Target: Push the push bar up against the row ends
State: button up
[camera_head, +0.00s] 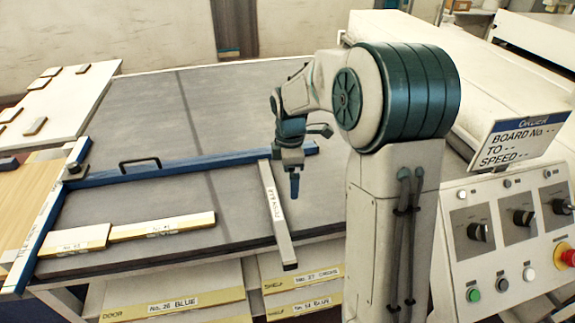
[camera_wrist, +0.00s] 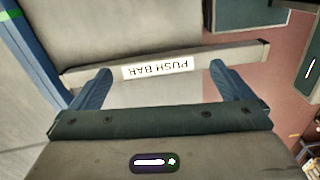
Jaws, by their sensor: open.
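My gripper (camera_head: 294,192) is open, fingers pointing down, just right of the bar. In the wrist view the bar (camera_wrist: 215,58) crosses in front of my spread fingers (camera_wrist: 162,75); I cannot tell whether they touch it.
A blue rail (camera_head: 225,161) with a black handle (camera_head: 140,165) spans the bed behind the boards. A blue fence (camera_head: 36,240) stands at left. A control panel (camera_head: 500,235) with a sign (camera_head: 520,135) is at right. Labelled shelves (camera_head: 175,300) are below. Bed between boards and bar is clear.

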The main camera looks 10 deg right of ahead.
jog(key=n+b, duration=0.1)
jog(key=b, duration=0.4)
send_over(277, 203)
jog(key=d, duration=0.4)
jog(key=f, duration=0.6)
jog(key=shift+a+f, duration=0.2)
jog(key=shift+f, duration=0.15)
jog(key=shift+f, duration=0.15)
jog(key=shift+f+b, duration=1.55)
jog(key=shift+f, duration=0.95)
jog(key=shift+r+p, duration=0.3)
jog(key=shift+p, duration=0.1)
jog(key=shift+a, duration=1.1)
jog(key=shift+a, duration=0.35)
jog(key=shift+a, duration=0.3)
